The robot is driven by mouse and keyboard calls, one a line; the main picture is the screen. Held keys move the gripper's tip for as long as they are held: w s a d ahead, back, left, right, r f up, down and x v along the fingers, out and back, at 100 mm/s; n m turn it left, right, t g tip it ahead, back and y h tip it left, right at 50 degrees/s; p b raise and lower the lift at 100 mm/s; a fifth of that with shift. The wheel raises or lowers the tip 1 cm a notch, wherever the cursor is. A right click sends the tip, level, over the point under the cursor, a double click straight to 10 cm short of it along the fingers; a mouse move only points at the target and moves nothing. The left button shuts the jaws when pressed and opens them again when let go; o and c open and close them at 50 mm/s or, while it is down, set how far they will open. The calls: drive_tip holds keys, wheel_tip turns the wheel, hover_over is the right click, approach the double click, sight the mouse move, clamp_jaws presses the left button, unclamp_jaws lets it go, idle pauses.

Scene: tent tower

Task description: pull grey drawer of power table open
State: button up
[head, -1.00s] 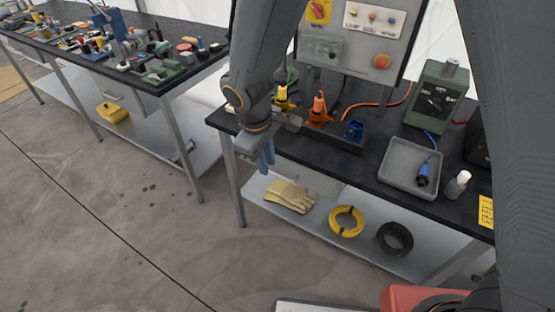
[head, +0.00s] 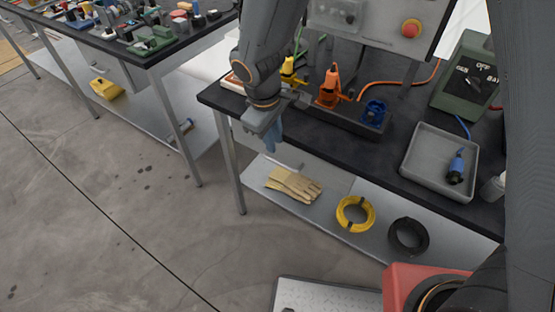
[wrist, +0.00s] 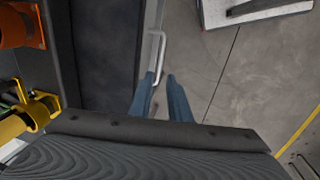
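The power table (head: 315,139) has a black top. Its grey drawer (head: 318,171) is set under the front edge and looks shut, partly hidden by my arm in the head view. In the wrist view the drawer's pale bar handle (wrist: 162,48) stands out from the front. My gripper (wrist: 161,77) has two blue fingers with a gap between them. The near end of the handle lies at the fingertips, close to the left finger; I cannot tell whether they touch. In the head view my gripper (head: 273,136) hangs in front of the table's left part.
Gloves (head: 293,184), a yellow cable coil (head: 344,222) and a black coil (head: 398,246) lie on the lower shelf. A grey tray (head: 411,170) and coloured connectors stand on top. Another cluttered table (head: 115,47) is at left. Open floor (head: 130,225) lies in front.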

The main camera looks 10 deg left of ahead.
sight(278, 162)
drive_tip(key=shift+w+d+f, duration=0.1)
drive_tip(key=shift+w+f, duration=0.2)
drive_tip(key=shift+f, duration=1.25)
drive_tip(key=shift+w+d+f, duration=0.1)
drive_tip(key=shift+w+f, duration=0.2)
drive_tip(key=shift+f, duration=1.2)
drive_tip(key=shift+w+d+f, duration=0.1)
drive_tip(key=shift+w+f, duration=0.2)
drive_tip(key=shift+f, duration=1.25)
clamp_jaws()
